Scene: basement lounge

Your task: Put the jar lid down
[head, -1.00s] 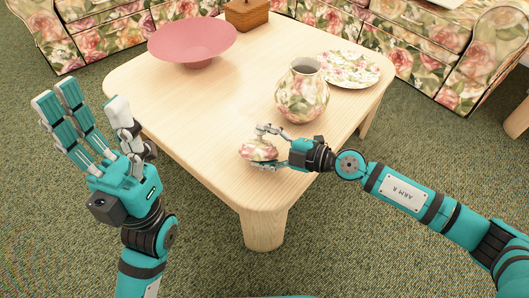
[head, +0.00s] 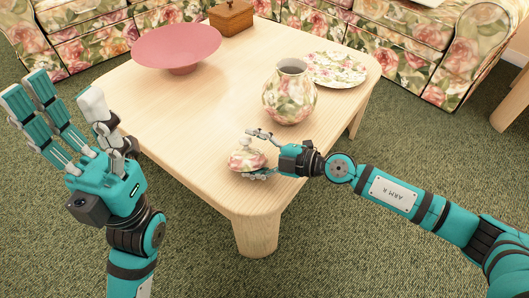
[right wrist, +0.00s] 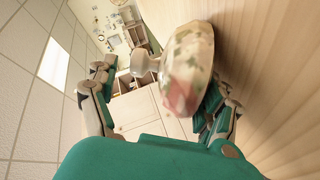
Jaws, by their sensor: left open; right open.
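The floral jar lid (head: 246,158) is on the light wooden table (head: 170,125) near its front corner. It also shows in the right wrist view (right wrist: 190,70), its round knob (right wrist: 143,62) between my fingers. My right gripper (head: 255,154) is open around the lid, with one finger on its far side and one on its near side. In the right wrist view the fingers stand apart from the knob. The floral jar (head: 290,95) stands upright and uncovered behind the lid. My left gripper (head: 65,125) is open and empty, raised left of the table.
A pink bowl (head: 177,45) stands at the table's back left, with a wooden box (head: 231,18) behind it. A floral plate (head: 335,69) lies at the back right. Floral sofas (head: 400,45) line the back. The table's left middle is clear.

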